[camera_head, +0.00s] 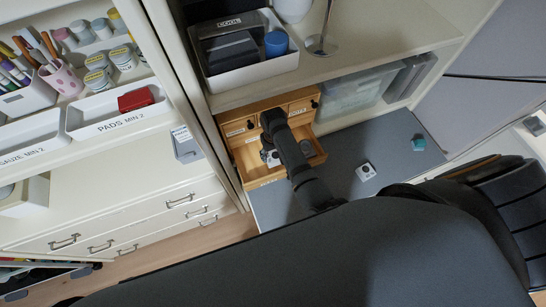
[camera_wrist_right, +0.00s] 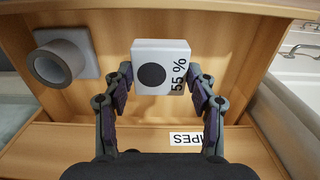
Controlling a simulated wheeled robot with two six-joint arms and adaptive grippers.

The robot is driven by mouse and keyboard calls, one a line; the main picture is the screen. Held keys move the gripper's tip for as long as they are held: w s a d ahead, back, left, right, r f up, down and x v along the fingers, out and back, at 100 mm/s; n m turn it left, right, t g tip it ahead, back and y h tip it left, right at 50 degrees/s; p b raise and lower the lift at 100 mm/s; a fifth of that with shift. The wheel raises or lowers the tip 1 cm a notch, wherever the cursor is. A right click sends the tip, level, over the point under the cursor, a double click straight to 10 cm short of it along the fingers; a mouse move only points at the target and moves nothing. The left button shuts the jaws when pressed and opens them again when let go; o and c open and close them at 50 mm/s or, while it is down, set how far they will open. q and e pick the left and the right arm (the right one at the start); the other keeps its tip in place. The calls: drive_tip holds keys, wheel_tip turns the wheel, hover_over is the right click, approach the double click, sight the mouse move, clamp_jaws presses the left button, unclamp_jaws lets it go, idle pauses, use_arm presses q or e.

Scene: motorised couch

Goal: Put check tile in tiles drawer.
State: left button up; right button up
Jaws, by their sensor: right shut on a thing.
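A white tile (camera_wrist_right: 160,66) with a black disc and "55 %" on its face, which I take as the check tile, sits between the fingertips of my right gripper (camera_wrist_right: 152,82). The right gripper is shut on it. In the head view my right gripper (camera_head: 267,148) reaches down into an open wooden drawer (camera_head: 313,151), its fingers partly hidden by my arm. The wrist view shows the drawer's wooden floor (camera_wrist_right: 110,108) behind the tile and a label ending in "IPES" at the near edge. My left gripper is not in view.
A grey-white piece with a round ring (camera_wrist_right: 62,62) lies in the drawer at the left. A shelf (camera_head: 400,38) overhangs the wooden drawer unit.

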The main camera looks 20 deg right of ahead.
sight(272, 156)
drive_tip(key=shift+w+a+f+b, duration=0.25)
drive_tip(key=shift+f+b, duration=0.1)
drive_tip(key=shift+f, duration=0.25)
wheel_tip(272, 156, down, 3)
drive_tip(key=b, duration=0.3)
drive_tip(key=shift+d+r, duration=0.1)
drive_tip(key=shift+r, duration=0.3)
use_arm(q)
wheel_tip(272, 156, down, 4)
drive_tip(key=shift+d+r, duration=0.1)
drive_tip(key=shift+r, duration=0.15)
use_arm(e)
drive_tip(key=shift+f, duration=0.1)
drive_tip(key=o, duration=1.3)
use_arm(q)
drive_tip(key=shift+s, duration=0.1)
